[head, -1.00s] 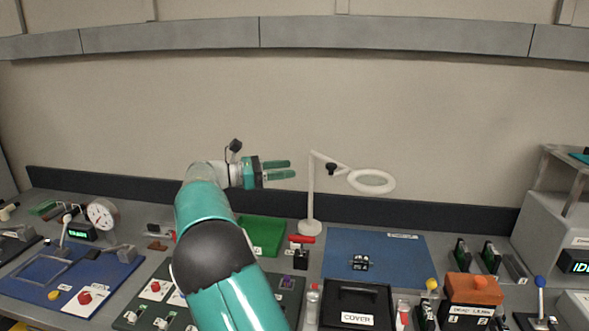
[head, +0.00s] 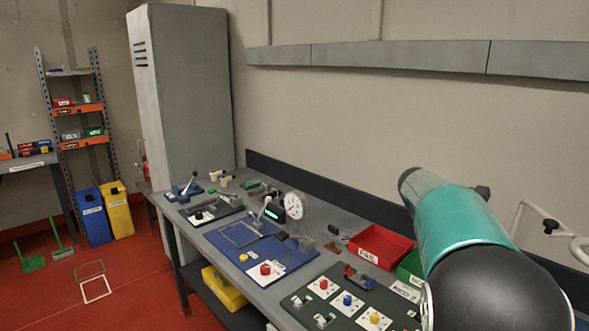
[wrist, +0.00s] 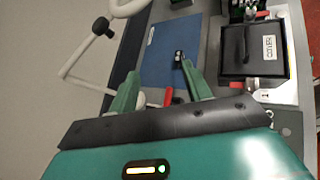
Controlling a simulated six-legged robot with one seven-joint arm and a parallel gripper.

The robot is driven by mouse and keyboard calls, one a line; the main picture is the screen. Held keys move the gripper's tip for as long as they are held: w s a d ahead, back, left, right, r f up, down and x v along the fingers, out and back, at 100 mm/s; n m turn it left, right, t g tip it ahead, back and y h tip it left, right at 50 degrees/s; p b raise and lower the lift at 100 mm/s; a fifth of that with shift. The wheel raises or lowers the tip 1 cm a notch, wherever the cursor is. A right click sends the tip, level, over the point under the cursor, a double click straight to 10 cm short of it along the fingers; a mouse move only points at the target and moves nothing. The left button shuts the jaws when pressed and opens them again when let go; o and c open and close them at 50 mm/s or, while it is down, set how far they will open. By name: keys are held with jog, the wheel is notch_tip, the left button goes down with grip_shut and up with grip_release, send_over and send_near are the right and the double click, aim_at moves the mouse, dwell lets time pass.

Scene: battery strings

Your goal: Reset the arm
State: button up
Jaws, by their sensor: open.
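My arm, teal with a dark joint, reaches up at the right of the head view, and its gripper end is not visible there. In the wrist view my gripper (wrist: 157,88) has its two green fingers spread apart with nothing between them. Beyond the fingers are a blue mat (wrist: 172,52) with a small black part (wrist: 179,57) on it, and a black case marked COVER (wrist: 250,52). A red-handled item (wrist: 168,97) shows between the fingers, apparently farther off on the bench.
The bench (head: 232,279) carries a red bin (head: 381,246), a blue tray (head: 262,247), a dial gauge (head: 289,206) and a dark button panel (head: 345,299). A white ring lamp arm (head: 520,225) stands at right. A grey cabinet (head: 182,100) is behind.

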jog(key=s+a+f+m+t+y, duration=0.3)
jog(key=s+a, duration=0.4)
jog(key=a, duration=0.2)
jog(key=s+a+f+m+t+y, duration=0.3)
jog(key=s+a, duration=0.4)
jog(key=a, duration=0.3)
jog(key=s+a+f+m+t+y, duration=0.3)
jog(key=s+a+m+y, duration=0.1)
jog(key=s+a, duration=0.4)
jog(key=shift+a+t+y, duration=0.3)
jog(key=shift+a+y, duration=0.4)
jog(key=shift+a, duration=0.05)
jog(key=shift+c, duration=1.4)
jog(key=shift+d, duration=0.1)
jog(key=shift+d+m, duration=0.15)
jog(key=shift+m, duration=0.15)
